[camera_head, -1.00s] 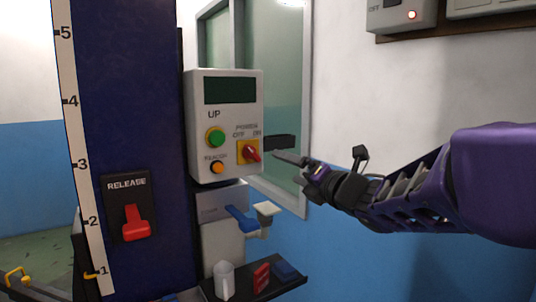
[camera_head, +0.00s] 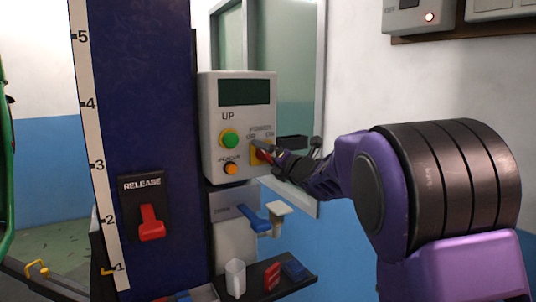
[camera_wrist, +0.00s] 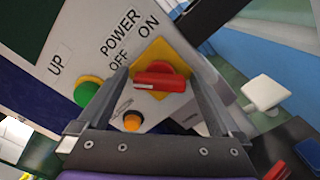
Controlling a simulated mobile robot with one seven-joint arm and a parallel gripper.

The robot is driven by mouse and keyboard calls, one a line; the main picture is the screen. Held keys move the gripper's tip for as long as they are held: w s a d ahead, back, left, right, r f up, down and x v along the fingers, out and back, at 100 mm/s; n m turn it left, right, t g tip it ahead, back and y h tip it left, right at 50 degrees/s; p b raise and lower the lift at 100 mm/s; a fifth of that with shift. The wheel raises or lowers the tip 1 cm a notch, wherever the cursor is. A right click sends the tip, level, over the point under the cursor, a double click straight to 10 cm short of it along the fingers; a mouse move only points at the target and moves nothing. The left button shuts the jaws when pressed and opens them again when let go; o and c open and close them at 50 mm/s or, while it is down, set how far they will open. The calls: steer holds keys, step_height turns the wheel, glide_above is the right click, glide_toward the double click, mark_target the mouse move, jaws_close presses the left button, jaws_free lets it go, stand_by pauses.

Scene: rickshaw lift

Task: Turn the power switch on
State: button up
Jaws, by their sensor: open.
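The power switch is a red rotary knob (camera_wrist: 160,82) on a yellow plate (camera_wrist: 172,58) on the grey control box (camera_head: 209,115). In the wrist view its bar lies level, with its left end on the side of the OFF label. My gripper (camera_wrist: 158,76) is open, one finger left of the knob and one right. Both fingers reach close to the panel; I cannot tell whether they touch the knob. In the head view my gripper (camera_head: 262,150) partly covers the knob and plate.
A green UP button (camera_head: 230,139) and an orange button (camera_head: 230,169) sit left of the switch. A blue lever (camera_head: 253,217) is below the box. A shelf (camera_head: 255,283) holds small items. A red release lever (camera_head: 151,223) is on the blue column (camera_head: 145,110).

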steer(key=c, duration=1.2)
steer(key=shift+c, duration=0.2)
steer(key=shift+w+m, duration=0.1)
steer(key=shift+m, duration=0.3)
steer(key=m, duration=0.3)
steer(key=shift+m+b, duration=0.35)
steer(key=shift+m, duration=0.05)
steer(key=m, duration=0.3)
steer(key=shift+m, duration=0.3)
steer(key=m+p, duration=0.1)
steer(key=m, duration=0.2)
steer(key=m+p, duration=0.1)
steer(key=m, duration=0.3)
steer(key=shift+f+m, duration=0.15)
steer(key=shift+m, duration=0.15)
